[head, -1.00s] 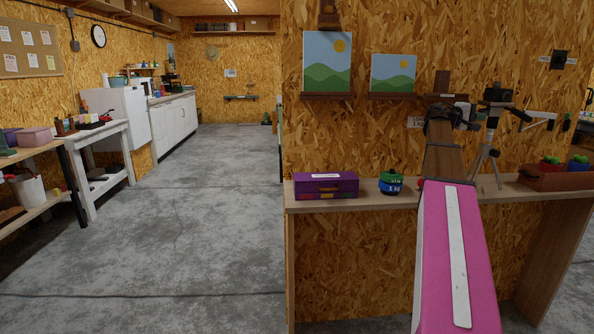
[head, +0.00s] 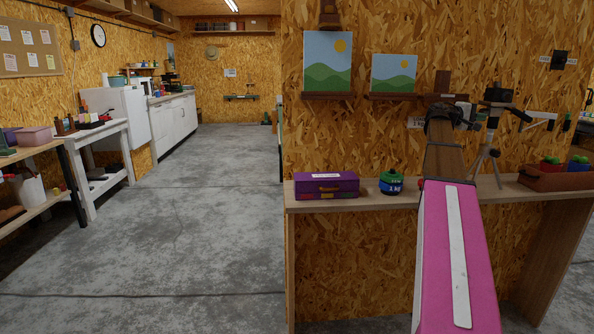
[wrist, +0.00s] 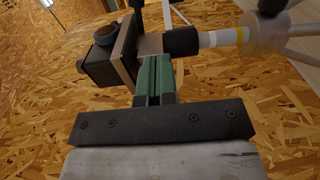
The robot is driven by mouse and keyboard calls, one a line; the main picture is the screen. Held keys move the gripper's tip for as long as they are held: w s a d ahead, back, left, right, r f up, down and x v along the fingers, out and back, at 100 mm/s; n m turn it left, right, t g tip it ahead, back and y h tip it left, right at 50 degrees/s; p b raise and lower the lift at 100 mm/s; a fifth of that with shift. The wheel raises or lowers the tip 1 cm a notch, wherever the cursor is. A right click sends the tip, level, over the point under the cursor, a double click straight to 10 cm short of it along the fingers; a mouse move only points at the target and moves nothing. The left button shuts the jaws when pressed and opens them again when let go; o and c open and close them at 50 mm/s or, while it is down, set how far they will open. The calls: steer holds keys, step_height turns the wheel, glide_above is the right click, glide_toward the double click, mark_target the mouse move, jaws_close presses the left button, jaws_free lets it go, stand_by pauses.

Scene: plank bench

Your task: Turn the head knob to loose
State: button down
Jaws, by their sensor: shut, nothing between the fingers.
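A camera on a tripod (head: 494,152) stands on the plank bench at the right of the head view. In the wrist view the scene is tipped sideways: the dark camera body (wrist: 100,70) is at left on a flat plate. Right of the plate are a grey block (wrist: 150,43), a black cylinder (wrist: 182,42) and a column with white and yellow bands. I cannot tell for sure which part is the head knob or how it is set. My gripper (wrist: 153,60) has green fingers, shut and empty, with tips close to the grey block; contact is unclear.
A purple case (head: 326,183) and a green-topped weight (head: 391,182) stand on the bench (head: 350,204) to the left. A brown crate (head: 552,180) is at its right end. Two landscape paintings (head: 327,62) sit on wall ledges. Open floor lies to the left.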

steer(key=shift+w+d+r, duration=0.25)
steer(key=shift+d+r, duration=0.15)
steer(key=shift+r, duration=0.35)
steer(key=shift+w+d+r, duration=0.2)
steer(key=shift+d+r, duration=0.15)
steer(key=shift+r, duration=0.5)
steer(key=shift+s, duration=0.15)
steer(key=s+a, duration=0.1)
steer(key=a, duration=0.5)
steer(key=shift+s+f, duration=0.35)
steer(key=shift+s, duration=0.05)
steer(key=shift+a, duration=0.2)
